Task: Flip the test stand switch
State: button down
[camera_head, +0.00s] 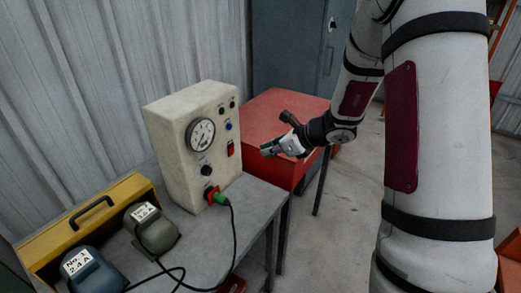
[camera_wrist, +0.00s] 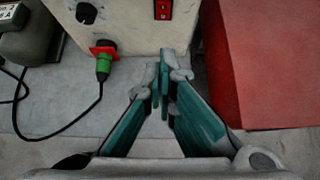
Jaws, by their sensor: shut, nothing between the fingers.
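The test stand (camera_head: 172,142) is a cream box upright on a grey table, with a round gauge, small buttons and a dark knob on its front. Its red rocker switch (camera_head: 230,149) sits at the right of the front panel. The switch also shows at the top of the wrist view (camera_wrist: 163,9). My gripper (camera_head: 267,150) is shut and empty, in the air to the right of the panel and apart from the switch. In the wrist view its green-padded fingers (camera_wrist: 164,88) meet below the switch. I cannot tell which way the switch is set.
A green plug (camera_head: 220,198) with a black cable sits in the red socket low on the panel. Two motors (camera_head: 152,232) (camera_head: 92,272) and a yellow toolbox (camera_head: 42,230) stand left on the grey table (camera_head: 252,205). A red cabinet (camera_head: 285,112) stands behind my gripper.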

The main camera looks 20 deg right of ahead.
aim_at(231, 155)
jog(key=shift+w+a+r+p+x, duration=0.15)
jog(key=shift+w+r+x, duration=0.15)
jog(key=shift+x, duration=1.55)
jog(key=shift+w+a+r+p+x, duration=0.15)
jog(key=shift+r+x, duration=0.3)
jog(key=shift+x, duration=1.4)
jog(key=shift+w+a+r+p+x, duration=0.1)
jog(key=shift+w+a+r+x, duration=0.2)
jog(key=shift+x, duration=1.55)
jog(key=shift+s+d, duration=0.1)
